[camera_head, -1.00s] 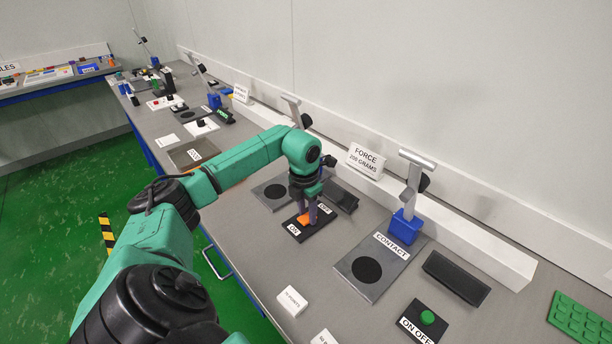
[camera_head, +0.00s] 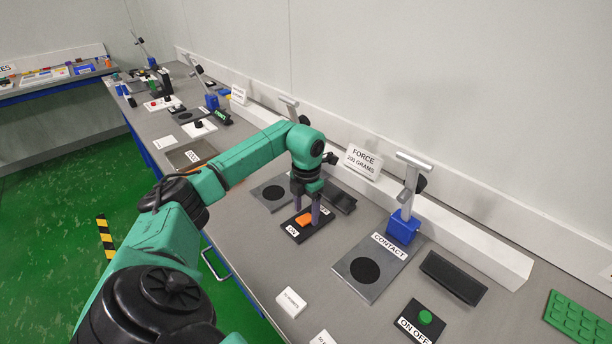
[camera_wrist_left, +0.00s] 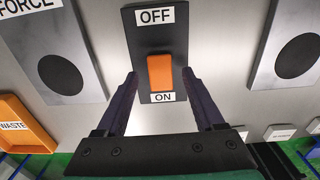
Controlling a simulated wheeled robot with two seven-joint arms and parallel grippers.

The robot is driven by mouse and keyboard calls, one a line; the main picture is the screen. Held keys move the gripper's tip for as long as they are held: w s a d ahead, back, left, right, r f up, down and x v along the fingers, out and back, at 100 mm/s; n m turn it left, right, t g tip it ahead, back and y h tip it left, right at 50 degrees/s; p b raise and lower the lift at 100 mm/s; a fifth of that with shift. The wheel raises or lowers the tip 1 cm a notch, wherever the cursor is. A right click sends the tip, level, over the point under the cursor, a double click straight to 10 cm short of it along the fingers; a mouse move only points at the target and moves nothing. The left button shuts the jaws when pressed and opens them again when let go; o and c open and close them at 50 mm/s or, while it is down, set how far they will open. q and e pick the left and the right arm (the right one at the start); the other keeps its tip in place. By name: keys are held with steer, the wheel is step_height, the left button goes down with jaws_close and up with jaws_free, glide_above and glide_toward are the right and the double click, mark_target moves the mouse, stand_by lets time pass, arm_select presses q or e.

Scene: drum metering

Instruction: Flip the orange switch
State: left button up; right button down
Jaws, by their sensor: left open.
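The orange switch (camera_head: 304,219) sits on a black plate (camera_head: 319,227) on the grey bench. In the left wrist view the orange switch (camera_wrist_left: 160,72) lies between an OFF label (camera_wrist_left: 155,16) and an ON label (camera_wrist_left: 163,97). My left gripper (camera_head: 306,220) is open above the plate, pointing down. In the left wrist view its two fingers (camera_wrist_left: 161,76) stand apart on either side of the switch, with nothing held between them. I cannot tell whether a finger touches the switch. My right gripper is not in view.
A CONTACT plate (camera_head: 392,247) with a black disc and a blue-based stand (camera_head: 404,228) are to the right. A FORCE sign (camera_head: 363,160) stands behind. A green button (camera_head: 426,317) is at front right. An orange WASTE tray (camera_wrist_left: 40,137) shows at the wrist view's left.

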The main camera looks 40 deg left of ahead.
mark_target(306, 218)
arm_select(q)
step_height(306, 218, up, 14)
steer(key=shift+f, duration=0.2)
stand_by(0.4)
